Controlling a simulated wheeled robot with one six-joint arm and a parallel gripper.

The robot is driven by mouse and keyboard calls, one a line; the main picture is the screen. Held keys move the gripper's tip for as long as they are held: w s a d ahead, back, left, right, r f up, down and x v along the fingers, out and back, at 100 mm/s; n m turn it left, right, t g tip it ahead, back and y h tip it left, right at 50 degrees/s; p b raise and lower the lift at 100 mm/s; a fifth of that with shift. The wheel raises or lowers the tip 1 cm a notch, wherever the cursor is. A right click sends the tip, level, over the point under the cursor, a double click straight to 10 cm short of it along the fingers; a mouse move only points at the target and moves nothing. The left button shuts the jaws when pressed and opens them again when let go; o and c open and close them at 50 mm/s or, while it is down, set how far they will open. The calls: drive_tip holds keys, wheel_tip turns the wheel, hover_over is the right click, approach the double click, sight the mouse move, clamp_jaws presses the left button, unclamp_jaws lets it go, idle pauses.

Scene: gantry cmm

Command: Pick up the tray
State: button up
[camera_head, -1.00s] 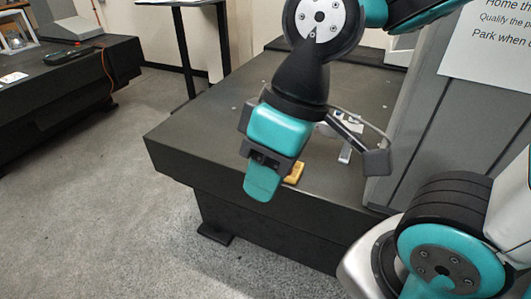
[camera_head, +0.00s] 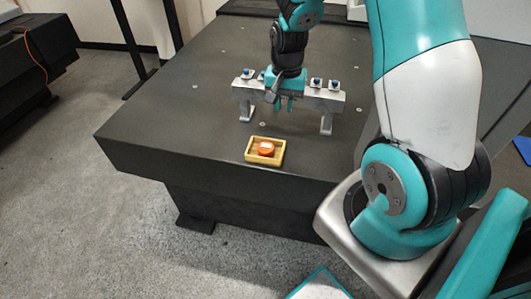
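A small yellow tray (camera_head: 263,163) lies flat near the front edge of the dark table, with a round orange object (camera_head: 267,149) in it. My gripper (camera_head: 284,104) points down behind the tray, in front of a grey metal rack. The gripper is clear of the tray, and the tray is in full view.
The grey metal rack (camera_head: 322,97) stands on two legs behind the tray, with several small pieces on top. The dark table (camera_head: 185,110) is bare to the left of the rack. Another dark table (camera_head: 28,62) stands at far left.

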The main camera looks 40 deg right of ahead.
hover_over(283, 149)
wheel_tip(283, 149, down, 12)
drive_tip(key=shift+r, duration=0.2)
drive_tip(key=shift+f+p, duration=0.75)
drive_tip(key=shift+f, duration=2.45)
clamp_jaws()
